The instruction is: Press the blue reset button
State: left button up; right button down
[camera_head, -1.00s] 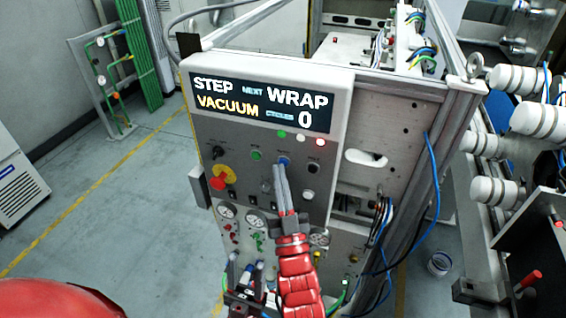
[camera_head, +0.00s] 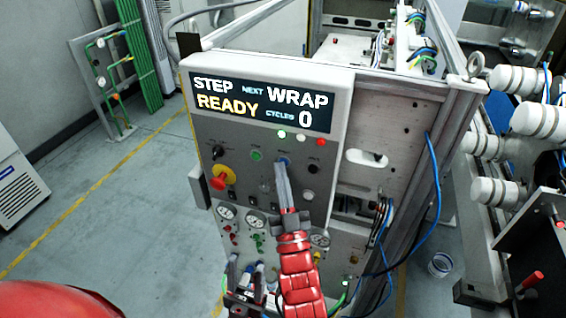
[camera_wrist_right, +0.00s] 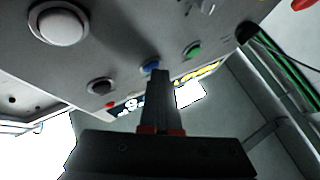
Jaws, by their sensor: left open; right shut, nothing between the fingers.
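The blue button (camera_head: 284,161) is on the grey control panel (camera_head: 225,150), below the display. In the right wrist view, the blue button (camera_wrist_right: 150,67) shows just beyond the fingertips. My right gripper (camera_head: 281,165) is shut and empty, with its fingers pointing up at the button. Its tips (camera_wrist_right: 158,72) overlap the button's edge in the picture, and I cannot tell whether they touch it. The display (camera_head: 262,103) reads STEP, NEXT WRAP, READY, CYCLES 0.
A green button (camera_head: 257,155) is left of the blue one and a black one (camera_head: 314,170) is to its right. A white button (camera_head: 309,195) is below the black one. A red emergency stop (camera_head: 219,181) is at the left. Gauges and cables are below.

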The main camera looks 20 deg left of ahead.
jog(key=shift+s, duration=0.75)
jog(key=s, duration=0.5)
jog(key=shift+a, duration=0.1)
jog(key=shift+f, duration=0.1)
dwell(0.5)
